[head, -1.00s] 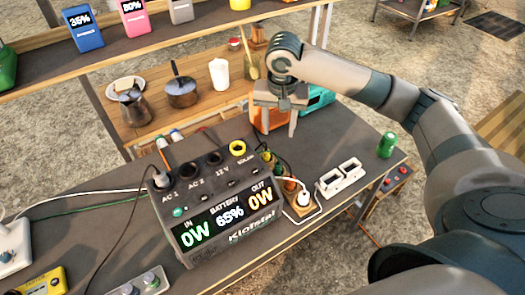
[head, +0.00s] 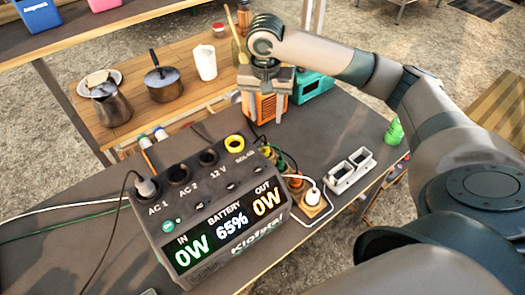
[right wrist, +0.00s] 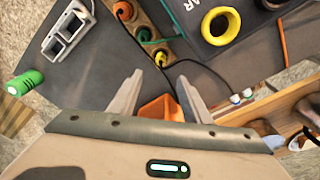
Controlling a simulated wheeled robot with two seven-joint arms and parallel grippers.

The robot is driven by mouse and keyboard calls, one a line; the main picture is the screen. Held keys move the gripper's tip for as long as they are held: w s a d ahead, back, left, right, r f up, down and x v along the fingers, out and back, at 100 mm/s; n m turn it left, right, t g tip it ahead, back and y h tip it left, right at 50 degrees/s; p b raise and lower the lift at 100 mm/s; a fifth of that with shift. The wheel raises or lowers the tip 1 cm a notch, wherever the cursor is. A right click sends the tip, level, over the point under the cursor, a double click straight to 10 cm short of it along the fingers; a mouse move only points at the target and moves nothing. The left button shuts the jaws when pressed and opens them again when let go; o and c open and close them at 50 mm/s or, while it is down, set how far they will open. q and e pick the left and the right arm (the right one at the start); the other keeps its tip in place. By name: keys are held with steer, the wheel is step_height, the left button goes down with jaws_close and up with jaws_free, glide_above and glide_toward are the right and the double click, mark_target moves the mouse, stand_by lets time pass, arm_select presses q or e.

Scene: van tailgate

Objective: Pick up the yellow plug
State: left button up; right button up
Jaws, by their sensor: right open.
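The yellow plug (head: 266,151) stands at the far end of a row of plugs on a wooden socket strip, just right of the power station. It also shows in the right wrist view (right wrist: 161,58), beyond the fingertips and roughly between them in the picture. A dark cable runs beside it. My right gripper (head: 260,112) hangs above and beyond the strip, fingers pointing down. It is open and empty, and its two fingers are spread apart in the right wrist view (right wrist: 160,80). My left gripper is not in view.
The power station (head: 215,215) has a yellow-ringed socket (head: 234,143). Next to the yellow plug are a green plug (right wrist: 142,34), an orange plug (head: 295,183) and a white plug (head: 312,197).

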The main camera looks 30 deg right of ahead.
mark_target(266, 143)
stand_by(0.3)
steer(key=f, duration=0.3)
steer(key=f+p, duration=0.1)
steer(key=f, duration=0.3)
steer(key=w+d+f+p, duration=0.1)
steer(key=f, duration=0.3)
steer(key=shift+f, duration=0.25)
steer(key=shift+w+f, duration=0.1)
steer(key=shift+f, duration=0.25)
steer(key=shift+w+d+f+p, duration=0.1)
steer(key=shift+w+f+p, duration=0.1)
steer(key=shift+f+p, duration=0.3)
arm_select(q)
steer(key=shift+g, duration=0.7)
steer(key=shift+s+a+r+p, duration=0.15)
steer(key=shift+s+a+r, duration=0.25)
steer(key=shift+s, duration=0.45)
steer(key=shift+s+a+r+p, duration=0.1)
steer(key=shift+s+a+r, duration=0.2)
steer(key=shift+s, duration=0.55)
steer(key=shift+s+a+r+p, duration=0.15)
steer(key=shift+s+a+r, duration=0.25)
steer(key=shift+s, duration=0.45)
arm_select(e)
steer(key=shift+w+d+f, duration=0.1)
steer(key=shift+w+f, duration=0.1)
steer(key=shift+f, duration=0.85)
steer(key=shift+w+d+f, duration=0.1)
steer(key=shift+w+f, duration=0.1)
steer(key=shift+f, duration=0.8)
